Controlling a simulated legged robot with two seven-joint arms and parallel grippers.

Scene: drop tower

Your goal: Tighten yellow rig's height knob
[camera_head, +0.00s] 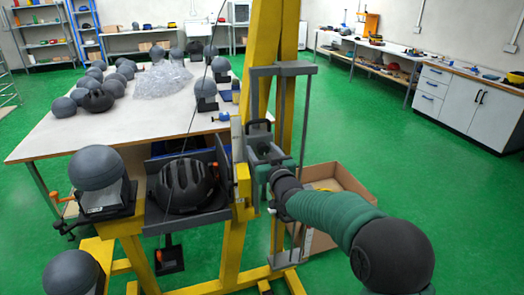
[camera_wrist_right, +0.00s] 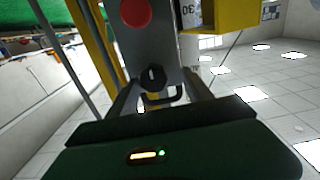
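The yellow rig (camera_head: 262,50) stands at the centre of the head view, with a grey carriage on its upright. My right arm reaches in from the lower right, and its gripper (camera_head: 262,152) is at the carriage. In the right wrist view, a small black knob (camera_wrist_right: 153,78) sits on a grey plate below a red disc (camera_wrist_right: 136,13). The fingers of my right gripper (camera_wrist_right: 160,90) stand apart on either side of the knob, with some gap showing. In the head view the gripper mostly hides the knob. My left gripper is not in view.
A black helmet (camera_head: 184,184) sits in a holder left of the upright. A table (camera_head: 50,140) with grey headforms is at the left. A cardboard box (camera_head: 345,180) stands on the floor behind my right arm. Thin rods (camera_head: 305,115) run beside the upright.

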